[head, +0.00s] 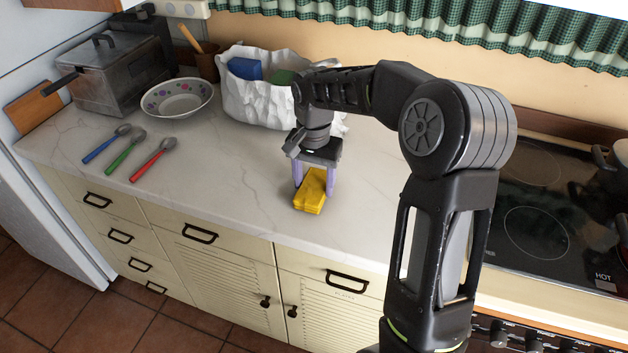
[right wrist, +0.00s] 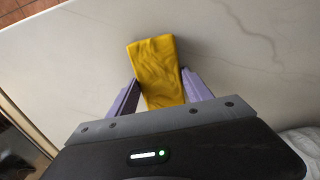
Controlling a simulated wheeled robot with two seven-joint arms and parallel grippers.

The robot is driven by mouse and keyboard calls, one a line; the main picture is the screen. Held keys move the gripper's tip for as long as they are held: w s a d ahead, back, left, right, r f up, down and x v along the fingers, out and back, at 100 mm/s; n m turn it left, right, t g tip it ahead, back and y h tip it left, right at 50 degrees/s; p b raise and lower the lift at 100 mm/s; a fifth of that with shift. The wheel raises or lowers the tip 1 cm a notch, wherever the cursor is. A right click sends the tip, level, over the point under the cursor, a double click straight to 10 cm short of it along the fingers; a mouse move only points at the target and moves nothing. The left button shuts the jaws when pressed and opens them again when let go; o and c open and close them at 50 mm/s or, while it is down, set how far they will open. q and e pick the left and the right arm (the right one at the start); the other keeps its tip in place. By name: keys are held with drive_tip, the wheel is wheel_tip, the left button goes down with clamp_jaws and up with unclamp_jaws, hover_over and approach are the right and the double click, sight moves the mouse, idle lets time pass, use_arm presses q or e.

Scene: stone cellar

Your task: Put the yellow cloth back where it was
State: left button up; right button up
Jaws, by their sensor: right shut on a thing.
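The yellow cloth (head: 311,192) is a folded pad at the front part of the pale counter, left of the hob. My right gripper (head: 314,182) points down over it, with its purple fingers on either side of the cloth. In the right wrist view, the cloth (right wrist: 158,72) lies between the two purple fingers (right wrist: 160,95), and the gripper is shut on it. The cloth looks to be on or just above the counter; I cannot tell which. My left gripper is not in view.
A white crumpled-looking container (head: 257,108) with blue and green items stands behind the gripper. A patterned bowl (head: 177,98), three spoons (head: 136,150) and a metal fryer (head: 108,80) are to the left. The black hob (head: 545,205) is at right. The counter between spoons and cloth is clear.

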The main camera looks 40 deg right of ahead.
sight(314, 186)
drive_tip(key=shift+f, duration=0.2)
drive_tip(key=o, duration=1.3)
drive_tip(key=shift+r, duration=0.1)
wheel_tip(314, 186, up, 12)
drive_tip(key=shift+r+p, duration=0.1)
drive_tip(key=shift+p, duration=0.4)
